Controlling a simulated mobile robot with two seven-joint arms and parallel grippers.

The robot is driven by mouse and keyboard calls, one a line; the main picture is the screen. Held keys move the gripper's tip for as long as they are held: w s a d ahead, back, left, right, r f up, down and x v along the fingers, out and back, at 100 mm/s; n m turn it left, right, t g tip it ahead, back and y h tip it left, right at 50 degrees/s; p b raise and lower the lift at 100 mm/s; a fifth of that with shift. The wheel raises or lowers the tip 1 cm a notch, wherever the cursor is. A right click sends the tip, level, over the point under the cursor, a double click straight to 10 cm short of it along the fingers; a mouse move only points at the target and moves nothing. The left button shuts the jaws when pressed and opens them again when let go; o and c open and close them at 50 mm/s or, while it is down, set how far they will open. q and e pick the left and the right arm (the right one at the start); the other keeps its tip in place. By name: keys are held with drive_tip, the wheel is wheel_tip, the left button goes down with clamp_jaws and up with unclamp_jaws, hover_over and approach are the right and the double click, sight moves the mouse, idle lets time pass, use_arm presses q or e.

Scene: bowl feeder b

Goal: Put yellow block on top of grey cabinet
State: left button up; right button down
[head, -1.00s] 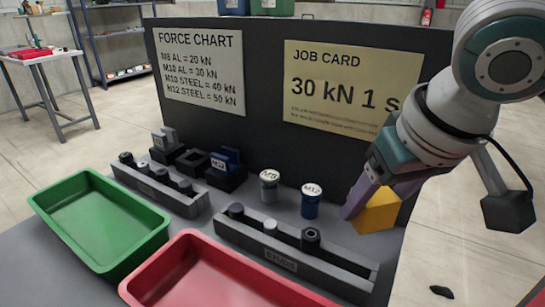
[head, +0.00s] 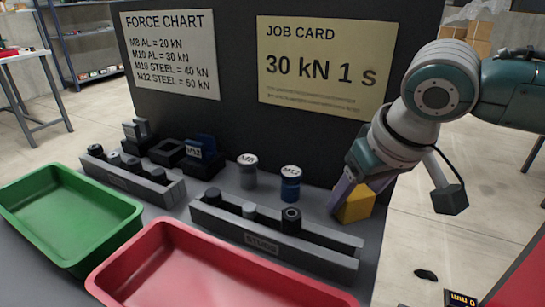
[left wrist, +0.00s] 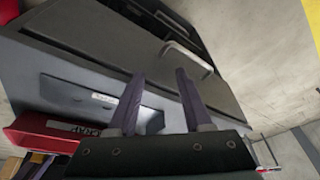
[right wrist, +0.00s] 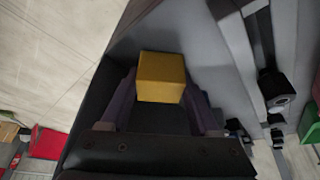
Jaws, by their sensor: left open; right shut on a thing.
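The yellow block (head: 356,206) is between the purple fingers of my right gripper (head: 358,190), which is shut on it. It is near the right end of the grey bench top, beside the foot of the dark upright panel. I cannot tell whether it touches the surface. The right wrist view shows the block (right wrist: 161,78) held at the fingertips. In the left wrist view, my left gripper (left wrist: 160,75) is open and empty, facing a grey cabinet (left wrist: 85,55) with a bar handle. The left gripper is not in the head view.
A dark panel (head: 235,120) with two cards stands behind. On the bench are a green tray (head: 75,215), a red tray (head: 205,270), a long stud rack (head: 275,238), an M12 can (head: 290,184) and another can (head: 248,172). Floor lies right of the bench.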

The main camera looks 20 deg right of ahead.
drive_tip(key=shift+c, duration=2.1)
unclamp_jaws()
drive_tip(key=shift+f, duration=0.1)
